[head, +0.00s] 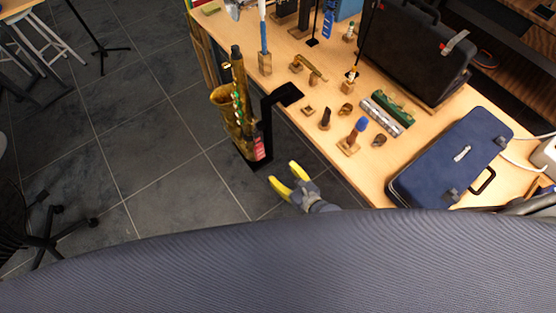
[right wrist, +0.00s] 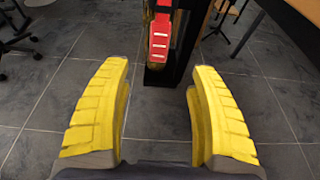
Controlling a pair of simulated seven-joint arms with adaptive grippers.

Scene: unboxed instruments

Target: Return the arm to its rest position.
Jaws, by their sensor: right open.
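My right gripper (head: 283,173), with yellow fingers, is open and empty. It is over the floor in front of the table, near the lower end of the saxophone (head: 238,108) on its black stand. In the right wrist view, the gripper (right wrist: 160,68) shows its two fingers spread wide with bare floor between them. A red tag (right wrist: 161,38) and the dark stand are beyond the fingertips, apart from them. My left gripper is not in view.
The wooden table (head: 335,172) is to the right, with small instrument parts, a blue case (head: 452,160) and a black case (head: 412,52) on it. A music stand (head: 97,45) and an office chair (head: 45,220) are at the left. Tiled floor between them is clear.

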